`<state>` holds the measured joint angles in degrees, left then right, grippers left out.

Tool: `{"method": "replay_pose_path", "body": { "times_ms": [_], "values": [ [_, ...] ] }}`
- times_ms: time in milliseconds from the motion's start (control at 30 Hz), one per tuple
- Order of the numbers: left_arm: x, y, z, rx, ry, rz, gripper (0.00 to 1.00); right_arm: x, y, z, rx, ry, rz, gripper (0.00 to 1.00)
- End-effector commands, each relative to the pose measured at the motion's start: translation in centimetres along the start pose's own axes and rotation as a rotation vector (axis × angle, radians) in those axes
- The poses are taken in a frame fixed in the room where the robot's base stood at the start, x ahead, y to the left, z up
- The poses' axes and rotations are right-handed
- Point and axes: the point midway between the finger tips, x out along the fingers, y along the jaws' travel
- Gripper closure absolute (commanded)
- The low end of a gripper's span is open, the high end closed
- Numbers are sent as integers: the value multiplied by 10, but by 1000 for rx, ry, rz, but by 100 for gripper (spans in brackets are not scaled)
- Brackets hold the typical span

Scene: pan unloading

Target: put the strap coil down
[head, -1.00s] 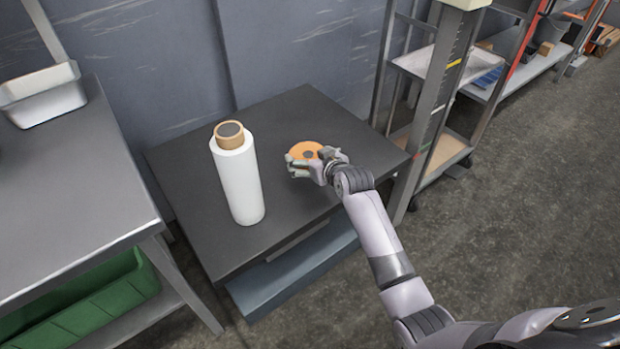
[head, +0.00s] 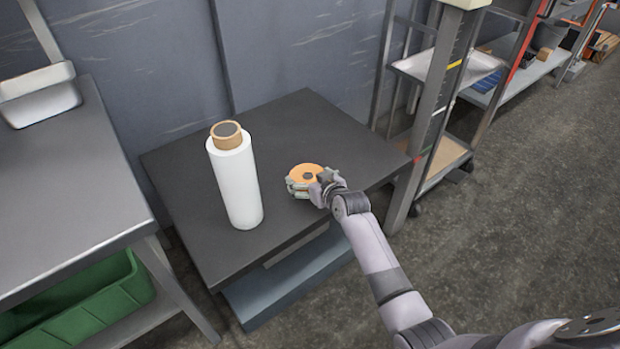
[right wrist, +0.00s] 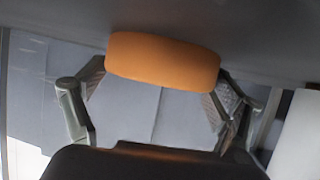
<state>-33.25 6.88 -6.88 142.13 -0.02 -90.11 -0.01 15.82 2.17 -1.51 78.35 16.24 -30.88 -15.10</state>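The strap coil (head: 304,172) is an orange disc with a dark centre, over the right part of the dark table (head: 290,112). My right gripper (head: 306,186) has its fingers on both sides of it. In the right wrist view the coil (right wrist: 163,60) is an orange band between the two finger pads, which appear to touch its ends. The coil is close to the tabletop; I cannot tell if it touches it. My left gripper is not in view.
A tall white roll (head: 236,185) with a brown core stands on the table left of the coil. A metal bench (head: 65,185) with a white tray (head: 40,98) is at the left, a green bin (head: 85,305) below it. Shelving stands at the right. The table's back part is clear.

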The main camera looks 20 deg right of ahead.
Motion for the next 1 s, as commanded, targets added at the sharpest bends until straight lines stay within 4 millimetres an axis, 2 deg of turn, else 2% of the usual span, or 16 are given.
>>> {"method": "replay_pose_path", "body": {
  "times_ms": [200,567,667,833,933,1000],
  "values": [
    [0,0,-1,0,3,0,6,0,0,0,0,0,0,0],
    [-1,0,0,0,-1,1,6,-1,0,-3,0,1,0,0],
    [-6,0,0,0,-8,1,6,-11,0,-3,-1,0,1,0],
    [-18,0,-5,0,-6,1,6,-44,0,-4,-2,-1,1,0],
    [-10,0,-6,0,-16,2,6,-68,0,-4,-2,-1,0,0],
    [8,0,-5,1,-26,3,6,-78,0,-3,0,-2,0,0]
  ]
}}
